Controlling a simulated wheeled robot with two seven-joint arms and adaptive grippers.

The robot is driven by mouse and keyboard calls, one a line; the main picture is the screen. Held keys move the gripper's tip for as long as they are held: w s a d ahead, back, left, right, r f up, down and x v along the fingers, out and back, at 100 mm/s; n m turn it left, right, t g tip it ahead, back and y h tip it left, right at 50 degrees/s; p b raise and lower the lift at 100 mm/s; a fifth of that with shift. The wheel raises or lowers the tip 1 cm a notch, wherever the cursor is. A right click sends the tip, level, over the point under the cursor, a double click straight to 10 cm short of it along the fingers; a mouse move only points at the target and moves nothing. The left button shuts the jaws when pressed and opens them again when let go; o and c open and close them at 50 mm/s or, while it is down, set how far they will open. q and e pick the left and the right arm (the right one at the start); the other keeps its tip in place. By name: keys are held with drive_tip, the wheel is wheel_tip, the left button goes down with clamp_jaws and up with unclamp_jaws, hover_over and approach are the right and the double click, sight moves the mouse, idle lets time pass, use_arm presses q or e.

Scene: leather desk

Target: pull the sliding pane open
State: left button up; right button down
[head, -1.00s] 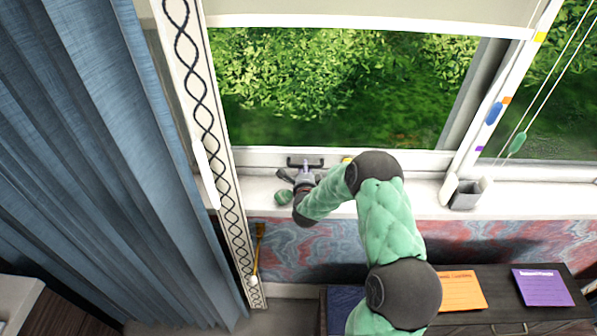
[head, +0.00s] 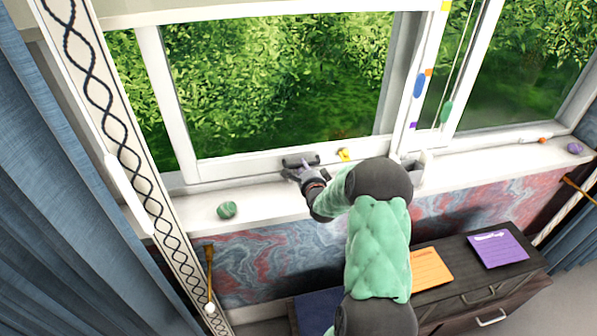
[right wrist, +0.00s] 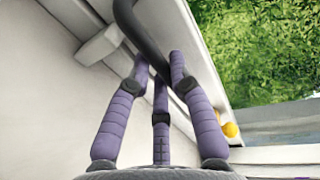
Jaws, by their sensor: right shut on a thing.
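The sliding pane (head: 240,168) has a white frame and stands partly open, with a gap showing greenery between its left stile and the window frame on the left. A dark bar handle (head: 300,160) sits on its bottom rail; the handle also shows in the right wrist view (right wrist: 138,28). My right gripper (head: 303,171) is shut on the handle. In the right wrist view its purple fingers (right wrist: 160,68) close around the lower end of the dark bar. My left gripper is not in view.
A green ball (head: 227,210) lies on the white sill (head: 270,202) to the left. A small yellow thing (head: 344,154) is on the rail right of the handle. A grey holder (head: 412,168) stands on the sill further right. A dark cabinet (head: 470,262) with cards is below.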

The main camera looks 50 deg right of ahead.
drive_tip(key=c, duration=1.1)
unclamp_jaws()
drive_tip(key=v, duration=1.2)
